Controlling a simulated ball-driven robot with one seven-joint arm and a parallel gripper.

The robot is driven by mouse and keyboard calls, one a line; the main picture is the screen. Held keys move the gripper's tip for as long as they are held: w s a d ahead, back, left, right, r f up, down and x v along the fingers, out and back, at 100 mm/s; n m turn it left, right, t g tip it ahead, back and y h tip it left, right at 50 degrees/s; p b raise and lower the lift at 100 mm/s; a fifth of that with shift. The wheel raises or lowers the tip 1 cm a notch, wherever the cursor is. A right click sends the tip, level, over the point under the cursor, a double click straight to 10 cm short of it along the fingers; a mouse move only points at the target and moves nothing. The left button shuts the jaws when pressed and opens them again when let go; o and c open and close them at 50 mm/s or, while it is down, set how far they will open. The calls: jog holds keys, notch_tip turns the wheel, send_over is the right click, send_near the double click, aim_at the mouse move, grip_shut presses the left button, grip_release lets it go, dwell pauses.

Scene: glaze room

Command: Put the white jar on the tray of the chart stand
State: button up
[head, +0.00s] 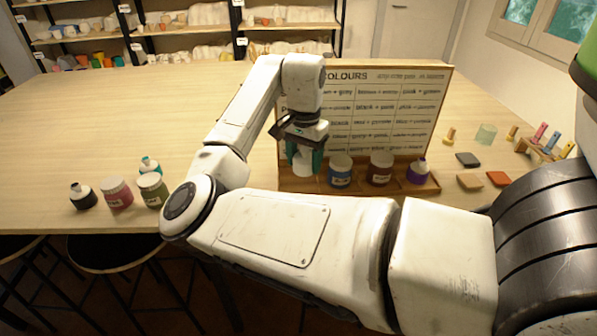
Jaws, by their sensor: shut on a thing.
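The chart stand (428,105) stands upright on the table, a colour chart with a shallow wooden tray (300,185) along its foot. My gripper (304,162) points down at the left end of the tray, in front of the chart. Its dark green fingers are shut on the white jar (303,170), which shows between them. I cannot tell whether the jar's base touches the tray. A blue jar (340,172), a brown jar (380,169) and a purple bottle (416,172) stand on the tray to the right of the white jar.
Dark, pink, green and teal containers (117,193) stand at the table's front left. Coloured tiles (469,181), a glass (486,134) and a rack of coloured tools (545,148) lie at right. The left of the table (100,125) is widely clear.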

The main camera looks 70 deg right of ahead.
aim_at(298, 184)
jog(key=shift+w+d+f, duration=0.25)
jog(key=shift+w+f, duration=0.2)
jog(key=shift+f, duration=0.1)
jog(key=shift+w+d+f, duration=0.2)
jog(key=shift+w+f, duration=0.2)
jog(key=shift+f, duration=0.1)
jog(key=shift+w+d+f+p, duration=0.15)
jog(key=shift+f+p, duration=0.3)
jog(key=shift+f, duration=1.35)
jog(key=shift+f, duration=0.1)
jog(key=o, duration=1)
notch_tip(298, 184, up, 12)
jog(key=shift+r+b, duration=0.15)
jog(key=shift+b, duration=0.5)
